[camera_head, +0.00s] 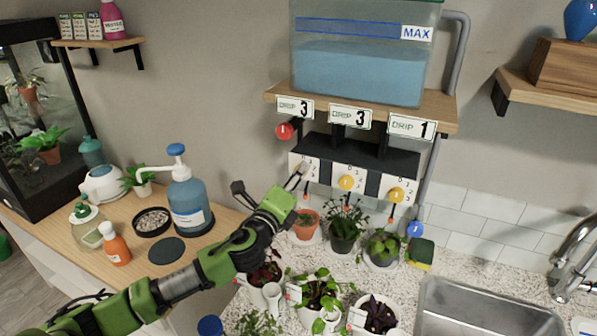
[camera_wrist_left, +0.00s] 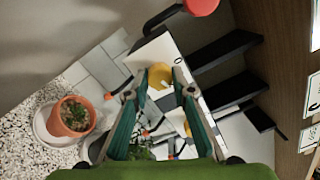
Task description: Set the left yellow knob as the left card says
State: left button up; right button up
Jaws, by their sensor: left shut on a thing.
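The left yellow knob (camera_wrist_left: 160,76) sits on the left white dial plate (camera_head: 311,170). My left gripper (camera_head: 300,176) reaches up to that plate and hides the knob in the head view. In the left wrist view the knob lies between the two fingertips of my left gripper (camera_wrist_left: 164,73), which is shut on it. The knob's pointer cannot be made out. The left card (camera_head: 294,107) reads DRIP 3. My right gripper is not in view.
The middle knob (camera_head: 346,183) and right knob (camera_head: 396,195) are on neighbouring plates, under cards reading DRIP 3 and DRIP 1. A red valve handle (camera_head: 284,131) is just above left. Potted plants, including a terracotta pot (camera_head: 305,226), stand below on the counter.

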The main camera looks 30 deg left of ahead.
pick_arm(q)
jog(key=shift+a+m+h+p, duration=0.1)
jog(key=shift+m+h+p, duration=0.2)
jog(key=shift+m+p, duration=3.4)
jog(key=m+b, duration=0.2)
jog(key=m, duration=0.1)
jog(key=shift+f+b, duration=0.1)
jog(key=shift+b, duration=0.3)
jog(key=o, duration=1.1)
jog(key=s, duration=1.2)
jog(key=shift+d+f, duration=0.2)
jog(key=shift+f, duration=0.1)
